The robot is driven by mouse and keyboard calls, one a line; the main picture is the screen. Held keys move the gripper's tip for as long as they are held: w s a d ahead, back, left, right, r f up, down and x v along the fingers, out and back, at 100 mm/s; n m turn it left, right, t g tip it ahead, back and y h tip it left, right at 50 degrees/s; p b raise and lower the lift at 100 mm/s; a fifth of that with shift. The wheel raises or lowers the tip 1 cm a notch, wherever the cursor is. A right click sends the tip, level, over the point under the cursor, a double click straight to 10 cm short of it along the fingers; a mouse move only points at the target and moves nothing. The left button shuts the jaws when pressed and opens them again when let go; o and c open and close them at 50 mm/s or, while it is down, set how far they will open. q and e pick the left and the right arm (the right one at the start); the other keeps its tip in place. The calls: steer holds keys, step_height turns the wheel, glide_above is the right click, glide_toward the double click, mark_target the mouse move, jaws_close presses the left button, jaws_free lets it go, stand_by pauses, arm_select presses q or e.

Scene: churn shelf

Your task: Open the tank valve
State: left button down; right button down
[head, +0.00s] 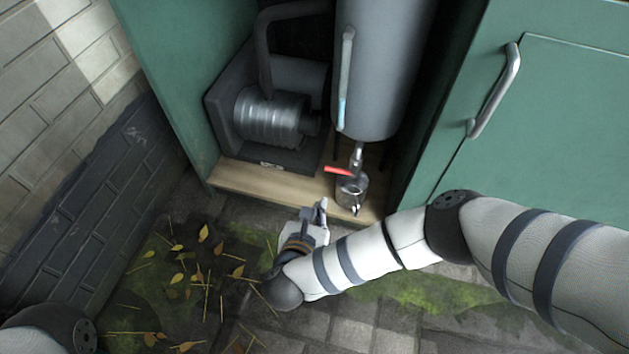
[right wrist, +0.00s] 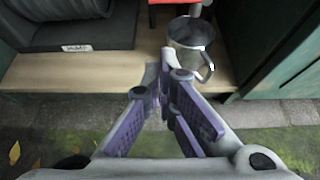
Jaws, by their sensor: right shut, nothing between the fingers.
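The grey tank (head: 385,70) stands upright in the green cabinet. Its valve (head: 356,158) is at the bottom, with a red handle (head: 338,171) sticking out to the left, across the outlet. In the right wrist view the red handle (right wrist: 176,2) is partly cut off by the top edge. A metal mug (head: 352,192) stands on the wooden shelf under the valve; it also shows in the right wrist view (right wrist: 190,44). My right gripper (head: 321,204) is shut and empty, in front of the shelf edge, lower than the handle and apart from it. My left gripper is out of view.
A dark machine (head: 270,118) with a ribbed metal cylinder fills the shelf's left side. The wooden shelf (head: 262,184) has a bare front strip. A closed green door (head: 570,120) with a handle (head: 497,90) is at right. A brick wall (head: 90,170) stands at left.

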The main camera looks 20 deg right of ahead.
steer(key=shift+s+r, duration=0.1)
steer(key=shift+r, duration=0.05)
steer(key=b+x, duration=0.5)
steer(key=x, duration=0.5)
steer(key=shift+f, duration=0.25)
steer(key=r, duration=0.1)
steer(key=r+p, duration=0.1)
steer(key=r, duration=0.2)
steer(key=shift+s+a+r, duration=0.2)
steer(key=shift+s+a, duration=0.05)
steer(key=shift+s, duration=0.1)
